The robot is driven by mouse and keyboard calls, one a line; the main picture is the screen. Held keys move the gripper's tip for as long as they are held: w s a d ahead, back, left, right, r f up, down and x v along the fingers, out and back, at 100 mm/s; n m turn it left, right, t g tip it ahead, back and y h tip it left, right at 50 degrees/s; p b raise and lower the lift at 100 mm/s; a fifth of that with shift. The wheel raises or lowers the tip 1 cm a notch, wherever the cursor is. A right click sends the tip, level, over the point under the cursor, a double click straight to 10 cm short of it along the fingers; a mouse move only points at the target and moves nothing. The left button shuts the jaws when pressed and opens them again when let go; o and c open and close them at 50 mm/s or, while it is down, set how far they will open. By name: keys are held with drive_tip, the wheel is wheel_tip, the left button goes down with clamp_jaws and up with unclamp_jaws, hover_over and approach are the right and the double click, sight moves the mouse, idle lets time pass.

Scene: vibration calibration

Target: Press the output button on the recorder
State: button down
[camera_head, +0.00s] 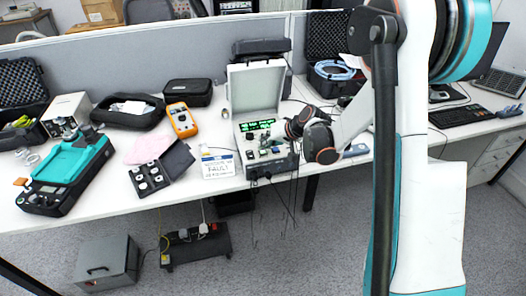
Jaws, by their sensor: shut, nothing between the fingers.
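A grey case with its lid raised (255,87) stands at the middle of the desk and looks like the recorder. Its panel (262,137) has lit green displays and several small knobs or buttons. I cannot make out which is the output button. Dark cables hang from its front edge. My arm reaches in from the right. My gripper (294,127) is at the right side of the panel, small and dark, partly hidden by my own wrist. It looks shut and empty. I cannot tell whether it touches the panel.
A blue cable coil (334,70) lies in a black case behind my arm. A keyboard (460,115) is at right.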

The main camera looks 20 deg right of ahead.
sight(265, 151)
wheel_tip(265, 151, up, 6)
drive_tip(key=p, duration=0.3)
drive_tip(key=shift+p, duration=0.3)
idle(0.4)
drive_tip(key=s+a+r+h, duration=0.2)
drive_tip(key=s+r+h, duration=0.1)
drive_tip(key=s+r, duration=1.05)
drive_tip(key=s+d+r+n+h, duration=0.1)
drive_tip(key=s+h, duration=0.1)
drive_tip(key=s, duration=1.8)
drive_tip(key=shift+r+n, duration=0.35)
drive_tip(key=shift+n, duration=0.05)
drive_tip(key=shift+s, duration=0.1)
